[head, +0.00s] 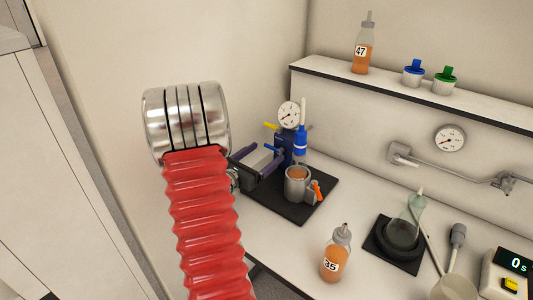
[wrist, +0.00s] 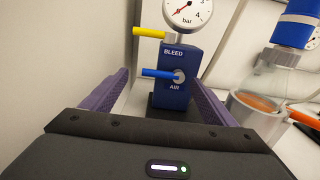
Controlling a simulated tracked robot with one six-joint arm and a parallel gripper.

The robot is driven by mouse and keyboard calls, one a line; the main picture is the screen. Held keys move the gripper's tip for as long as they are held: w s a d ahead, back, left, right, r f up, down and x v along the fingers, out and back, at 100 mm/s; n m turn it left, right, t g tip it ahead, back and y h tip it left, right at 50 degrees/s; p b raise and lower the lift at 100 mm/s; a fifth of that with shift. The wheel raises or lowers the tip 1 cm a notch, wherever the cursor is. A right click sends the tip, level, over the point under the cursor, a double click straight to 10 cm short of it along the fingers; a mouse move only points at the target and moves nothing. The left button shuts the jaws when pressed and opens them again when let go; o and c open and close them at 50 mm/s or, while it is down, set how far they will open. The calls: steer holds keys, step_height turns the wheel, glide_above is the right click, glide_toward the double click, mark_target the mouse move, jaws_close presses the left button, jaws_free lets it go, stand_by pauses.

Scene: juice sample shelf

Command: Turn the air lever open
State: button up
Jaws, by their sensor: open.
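The air lever is a blue rod (wrist: 157,73) on the front of a dark blue valve block (wrist: 173,98) marked BLEED and AIR. It lies about level and points left from its round pivot. The yellow bleed lever (wrist: 149,33) above it also points left. In the head view, the blue lever (head: 270,148) is small beside my gripper. My gripper (wrist: 160,84) is open and empty, with its purple fingers either side of the block in the wrist view. In the head view, my gripper (head: 277,162) is close in front of the block; contact cannot be told.
A pressure gauge (wrist: 187,13) tops the block. Bottle 35 (head: 335,255) and a flask (head: 404,228) stand farther right. A wall is close on the left.

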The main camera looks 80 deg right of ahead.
mark_target(272, 148)
steer(key=shift+x, duration=1.1)
steer(key=shift+c, duration=0.5)
steer(key=c, duration=1.4)
steer(key=shift+a, duration=0.1)
